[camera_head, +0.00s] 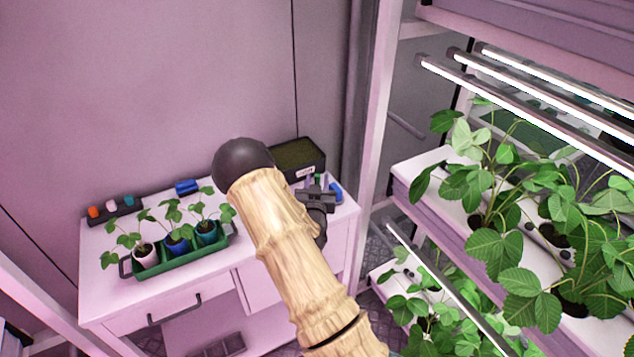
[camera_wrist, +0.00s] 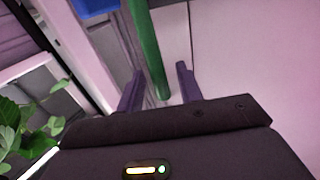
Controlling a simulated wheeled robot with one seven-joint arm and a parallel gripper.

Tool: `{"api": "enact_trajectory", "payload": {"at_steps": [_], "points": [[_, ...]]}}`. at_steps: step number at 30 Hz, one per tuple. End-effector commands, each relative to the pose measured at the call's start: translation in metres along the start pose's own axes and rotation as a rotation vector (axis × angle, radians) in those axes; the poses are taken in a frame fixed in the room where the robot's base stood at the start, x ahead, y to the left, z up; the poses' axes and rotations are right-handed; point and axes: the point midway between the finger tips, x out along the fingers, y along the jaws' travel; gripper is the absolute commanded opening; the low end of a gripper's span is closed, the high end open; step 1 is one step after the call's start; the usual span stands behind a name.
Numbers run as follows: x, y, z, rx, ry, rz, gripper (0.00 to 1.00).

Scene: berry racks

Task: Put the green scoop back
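The green scoop shows in the wrist view as a green handle (camera_wrist: 149,45) running down between the two fingers of my gripper (camera_wrist: 160,80). Gaps show between the handle and both fingers, so my gripper looks open around it. In the head view my gripper (camera_head: 322,196) is over the right end of the white table (camera_head: 180,300), in front of the dark soil box (camera_head: 318,163). A small bit of green (camera_head: 317,179) shows just behind the gripper. The scoop's far end is hidden or out of view.
A dark holder (camera_head: 128,210) with orange, white and teal pieces is at the table's back left, with a blue item (camera_head: 187,187) to its right. A green tray (camera_head: 180,257) holds potted seedlings. Another blue item (camera_head: 336,192) lies beside my gripper. A plant rack (camera_head: 410,170) stands right.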

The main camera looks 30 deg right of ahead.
Motion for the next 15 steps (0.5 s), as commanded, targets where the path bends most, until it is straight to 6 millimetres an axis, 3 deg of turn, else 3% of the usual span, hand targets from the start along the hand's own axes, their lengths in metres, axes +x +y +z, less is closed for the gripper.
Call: {"api": "enact_trajectory", "payload": {"at_steps": [11,15], "points": [[0.0,0.0,-0.004,0.0,0.0,0.0,0.36],[-0.014,0.0,0.0,0.0,-0.001,0.0,0.36]]}}
